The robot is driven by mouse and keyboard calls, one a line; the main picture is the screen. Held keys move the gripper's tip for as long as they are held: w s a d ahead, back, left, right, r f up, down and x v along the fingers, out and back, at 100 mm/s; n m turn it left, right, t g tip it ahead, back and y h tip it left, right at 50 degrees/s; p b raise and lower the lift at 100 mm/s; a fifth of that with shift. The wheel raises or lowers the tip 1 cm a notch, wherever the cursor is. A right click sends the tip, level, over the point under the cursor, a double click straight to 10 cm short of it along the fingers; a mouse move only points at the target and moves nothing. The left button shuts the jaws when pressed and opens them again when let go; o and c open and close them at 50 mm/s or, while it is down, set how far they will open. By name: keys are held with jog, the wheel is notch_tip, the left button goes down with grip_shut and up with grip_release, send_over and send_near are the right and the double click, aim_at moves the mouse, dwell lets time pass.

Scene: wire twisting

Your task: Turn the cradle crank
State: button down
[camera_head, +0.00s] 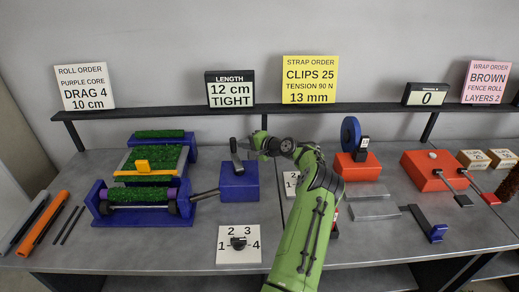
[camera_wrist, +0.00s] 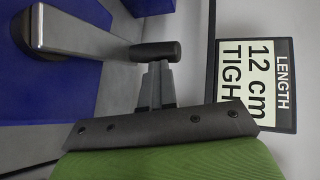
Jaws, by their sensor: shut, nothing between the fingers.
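The blue cradle (camera_head: 140,218) stands at the left of the bench and carries a green turf roll (camera_head: 140,194) with purple ends. A grey rod runs from it to a blue crank box (camera_head: 240,188). The crank (camera_head: 237,162) is on this box, its arm raised with a dark knob at the top. In the wrist view the grey crank arm (camera_wrist: 85,35) ends in a dark cylindrical knob (camera_wrist: 156,52). My gripper (camera_wrist: 157,66) is shut and empty, its fingertips right at the knob; whether they touch it I cannot tell.
A numbered dial plate (camera_head: 239,244) lies in front of the crank box. A sign (camera_head: 230,89) reading 12 cm TIGHT stands on the dark shelf behind. An orange block (camera_head: 358,168) with a blue wheel is to the right of my arm.

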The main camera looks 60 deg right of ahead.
aim_at(235, 152)
jog(key=w, duration=0.3)
jog(key=shift+w+a+f, duration=0.1)
jog(key=shift+w+a, duration=0.1)
jog(key=shift+a, duration=0.45)
dwell(0.5)
